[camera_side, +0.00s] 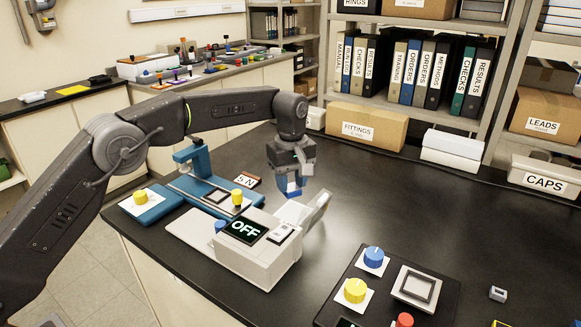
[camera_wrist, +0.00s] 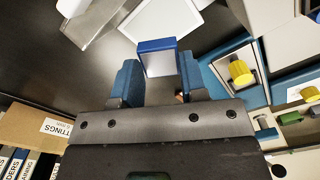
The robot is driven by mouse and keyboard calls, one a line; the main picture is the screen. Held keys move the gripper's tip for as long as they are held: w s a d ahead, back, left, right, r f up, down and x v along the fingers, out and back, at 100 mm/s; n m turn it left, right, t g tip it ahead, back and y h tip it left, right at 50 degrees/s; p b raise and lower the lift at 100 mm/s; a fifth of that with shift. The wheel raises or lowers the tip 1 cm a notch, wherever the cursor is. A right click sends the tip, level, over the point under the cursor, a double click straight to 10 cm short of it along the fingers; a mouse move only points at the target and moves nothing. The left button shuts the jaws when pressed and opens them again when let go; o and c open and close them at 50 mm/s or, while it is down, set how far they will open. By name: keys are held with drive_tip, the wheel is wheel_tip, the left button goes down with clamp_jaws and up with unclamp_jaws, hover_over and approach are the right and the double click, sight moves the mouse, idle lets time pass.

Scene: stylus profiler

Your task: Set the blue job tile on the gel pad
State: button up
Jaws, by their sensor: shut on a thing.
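My gripper (camera_side: 289,184) hangs above the black bench, behind the grey instrument, and its blue fingers are shut. Between the fingers in the wrist view is the blue job tile (camera_wrist: 157,45), with a blue edge and a paler face below it. The tile is clear of the bench.
The grey instrument (camera_side: 258,262) with an OFF display and a raised pale flap (camera_side: 311,208) stands close to the gripper. The blue profiler (camera_side: 195,165) is to the left. Blue, yellow and red knobs sit on the black panel (camera_side: 352,275). The bench right of the gripper is largely clear.

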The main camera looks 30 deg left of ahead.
sight(291, 187)
drive_tip(key=shift+f, duration=0.2)
drive_tip(key=shift+f, duration=2.4)
drive_tip(key=shift+f, duration=0.6)
drive_tip(key=shift+r, duration=0.2)
drive_tip(key=shift+r, duration=0.55)
drive_tip(key=o, duration=0.7)
clamp_jaws()
